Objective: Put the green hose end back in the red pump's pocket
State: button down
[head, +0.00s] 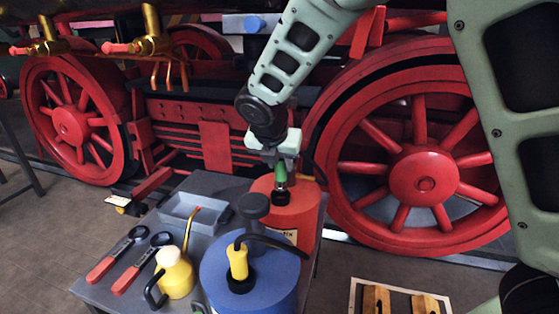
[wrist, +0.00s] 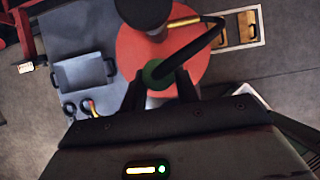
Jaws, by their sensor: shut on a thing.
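My gripper (head: 281,168) is shut on the green hose end (head: 281,174), which points down over the red pump (head: 296,214). In the wrist view the green hose end (wrist: 154,72) sits between the fingers, with the round red pump top (wrist: 132,58) below it. The dark pocket (head: 282,196) on the red pump shows just under the hose end in the head view. I cannot tell whether the tip is inside the pocket or just above it. In the wrist view the pocket is hidden behind the hose end and gripper.
A blue pump (head: 225,278) with a yellow hose end (head: 237,260) stands in front. The cart (head: 222,183) also holds a grey tray (head: 178,222), a yellow oil can (head: 175,275) and two red-handled tools (head: 104,270). A large red wheel (head: 372,207) stands close on the right.

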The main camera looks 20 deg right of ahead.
aim_at(279, 172)
jog(key=shift+f, duration=0.25)
jog(key=shift+f, duration=0.35)
jog(key=shift+f+b, duration=0.3)
jog(key=shift+f, duration=0.05)
jog(key=shift+f+b, duration=0.3)
jog(key=shift+f, duration=0.45)
jog(key=shift+f, duration=0.2)
jog(key=c, duration=1)
grip_release()
jog(key=shift+o, duration=0.2)
